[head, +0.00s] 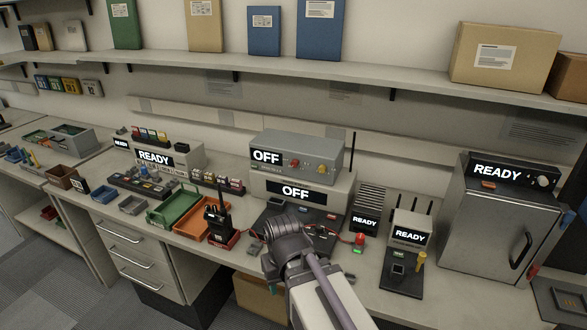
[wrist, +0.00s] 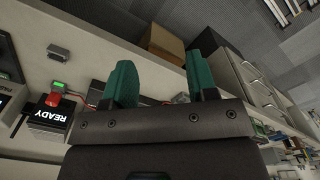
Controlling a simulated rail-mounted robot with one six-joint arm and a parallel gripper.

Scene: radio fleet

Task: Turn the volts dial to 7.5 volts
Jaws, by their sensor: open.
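The grey power unit (head: 298,151) stands on the bench in the head view, on top of a lighter unit (head: 300,189). Both displays read OFF. The power unit's front has a red knob (head: 294,163) and a yellow knob (head: 322,169). Their labels and settings are too small to read, so I cannot tell which is the volts dial. In the wrist view my gripper (wrist: 161,80) has two teal fingers spread apart with nothing between them. My arm's end is over the bench front, apart from the power unit. The knobs do not show in the wrist view.
A black antenna (head: 352,152) rises right of the power unit. A handheld radio (head: 217,222) stands left of my arm. A red button (head: 360,239), small READY units and a steel cabinet (head: 485,225) are to the right. A shelf (head: 300,70) runs above.

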